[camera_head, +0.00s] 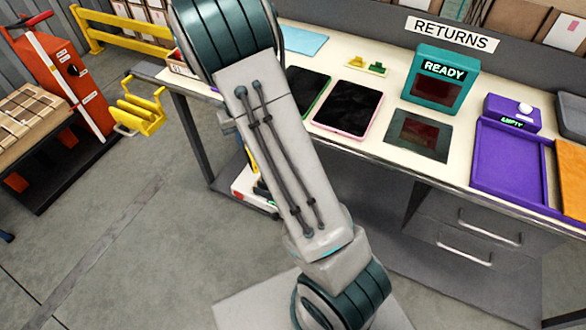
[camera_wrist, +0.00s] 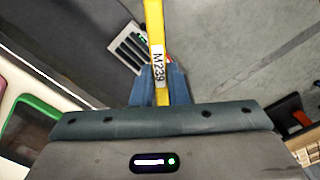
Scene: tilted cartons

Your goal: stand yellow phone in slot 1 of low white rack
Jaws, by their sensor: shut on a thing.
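My gripper (camera_wrist: 161,82) is shut on the yellow phone (camera_wrist: 155,25), seen as a narrow yellow bar with a white label in the wrist view. The phone sticks out past the blue fingers. A white slotted piece (camera_wrist: 128,49), apparently the low white rack, lies beyond and left of the phone there. In the head view, a low white unit (camera_head: 245,190) shows partly behind my arm, below the table edge. My gripper is hidden in that view. Slot numbers are not readable, and I cannot tell whether the phone touches the rack.
The returns table (camera_head: 385,168) holds a pink-edged tablet (camera_head: 348,109), a teal READY box (camera_head: 438,80) and a purple tray (camera_head: 515,160). A yellow rack (camera_head: 140,108) is at left beside a red cart (camera_head: 68,75). Open grey floor (camera_head: 130,215) lies left of my arm.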

